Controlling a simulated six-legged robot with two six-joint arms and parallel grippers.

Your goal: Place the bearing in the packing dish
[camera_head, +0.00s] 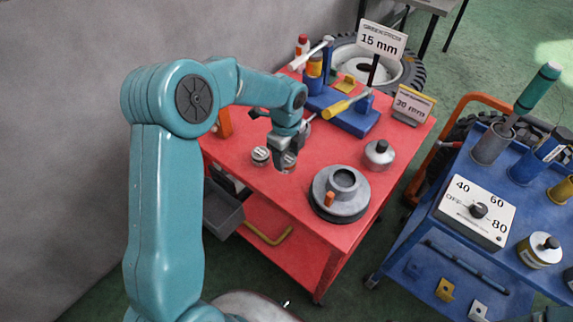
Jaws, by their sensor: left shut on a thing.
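My left gripper (288,150) comes in from the left over the red cart top (235,150). It is shut on a small grey metal piece, apparently the bearing (288,162), which is partly hidden by the fingers. A second small round metal piece (261,155) stands just left of the gripper. A round dark grey dish (326,205) with a raised centre cup and an orange tab, apparently the packing dish, sits right of and nearer than the gripper, apart from it. The cup looks empty. My right gripper is not in view.
A grey can with a black knob (379,155) stands behind the dish. A blue tool holder (345,115) with a yellow-handled tool, a 15 mm sign (381,40) and a 30 mm sign (409,106) are at the back. A blue cart (410,255) stands at right.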

